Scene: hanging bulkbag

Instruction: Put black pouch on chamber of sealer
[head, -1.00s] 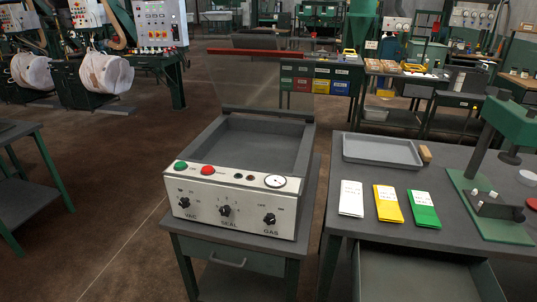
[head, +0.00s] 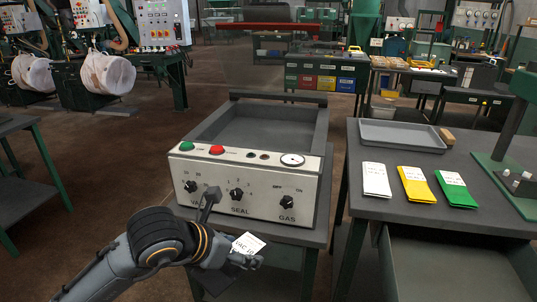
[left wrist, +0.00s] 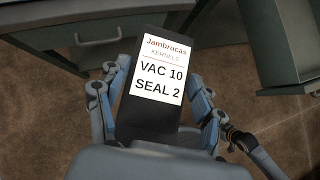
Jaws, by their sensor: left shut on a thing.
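The sealer (head: 245,180) stands on a green bench, with dials on its front panel. Its grey chamber (head: 262,128) is open and empty, with the clear lid raised behind it. My left gripper (head: 231,235) is low in front of the sealer's panel, apart from the chamber. It is shut on the black pouch (left wrist: 148,117), whose white label reads "VAC 10 SEAL 2" in the left wrist view. In the head view the pouch is mostly hidden, but its label (head: 247,243) shows. A dark gripper (left wrist: 235,135), apparently my right, shows small in the left wrist view; its jaws are unclear.
The bench at right holds a grey tray (head: 402,135) and white (head: 376,181), yellow (head: 417,185) and green (head: 455,188) packets. An open drawer (head: 450,262) juts out below. The sealer's front panel and chamber rim stand between my left gripper and the chamber.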

